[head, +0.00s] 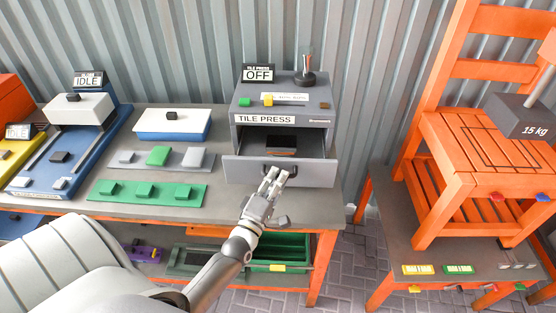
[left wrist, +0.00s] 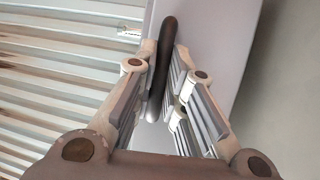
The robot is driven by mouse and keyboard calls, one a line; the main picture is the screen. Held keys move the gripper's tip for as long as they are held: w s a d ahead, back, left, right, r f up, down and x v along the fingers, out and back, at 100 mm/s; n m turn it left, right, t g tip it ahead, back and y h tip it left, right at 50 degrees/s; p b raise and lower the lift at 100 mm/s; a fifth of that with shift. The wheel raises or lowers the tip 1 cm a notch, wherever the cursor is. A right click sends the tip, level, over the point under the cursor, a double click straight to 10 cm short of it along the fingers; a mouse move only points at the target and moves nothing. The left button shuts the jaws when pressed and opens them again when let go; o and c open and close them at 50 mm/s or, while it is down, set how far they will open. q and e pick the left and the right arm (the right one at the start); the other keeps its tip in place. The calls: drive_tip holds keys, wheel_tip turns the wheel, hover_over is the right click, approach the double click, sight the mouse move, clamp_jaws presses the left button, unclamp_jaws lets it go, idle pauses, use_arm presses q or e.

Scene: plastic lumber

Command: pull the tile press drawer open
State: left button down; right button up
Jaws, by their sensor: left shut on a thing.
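The tile press (head: 282,103) is a grey box on the workbench, with a "TILE PRESS" label and a sign reading "OFF". Its drawer (head: 308,173) stands open toward me, and a dark block (head: 281,143) shows in the opening. My left gripper (head: 273,178) is at the middle of the drawer front. In the left wrist view its fingers (left wrist: 170,85) are shut on the dark bar handle (left wrist: 163,60), one on each side of it. The fingers partly hide the handle in the head view. My right gripper is not in view.
Left of the press are a white and blue box (head: 172,124), a grey tray (head: 133,163) and a green tray (head: 112,198). A green crate (head: 296,246) sits below the bench. An orange chair (head: 470,190) with a 15 kg weight (head: 528,120) stands at right.

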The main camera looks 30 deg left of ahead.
use_arm(q)
drive_tip(key=s+d+p, duration=0.1)
drive_tip(key=s+d, duration=0.3)
drive_tip(key=s, duration=0.3)
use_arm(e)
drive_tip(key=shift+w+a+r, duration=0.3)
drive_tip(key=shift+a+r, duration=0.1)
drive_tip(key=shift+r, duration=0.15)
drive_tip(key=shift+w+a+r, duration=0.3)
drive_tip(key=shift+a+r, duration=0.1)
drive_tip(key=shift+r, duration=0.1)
use_arm(q)
drive_tip(key=shift+d, duration=0.1)
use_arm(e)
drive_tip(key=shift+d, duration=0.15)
use_arm(q)
drive_tip(key=c, duration=1.5)
unclamp_jaws()
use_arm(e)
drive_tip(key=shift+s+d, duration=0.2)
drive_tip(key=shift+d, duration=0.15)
use_arm(q)
drive_tip(key=v, duration=1.2)
drive_tip(key=shift+f, duration=0.1)
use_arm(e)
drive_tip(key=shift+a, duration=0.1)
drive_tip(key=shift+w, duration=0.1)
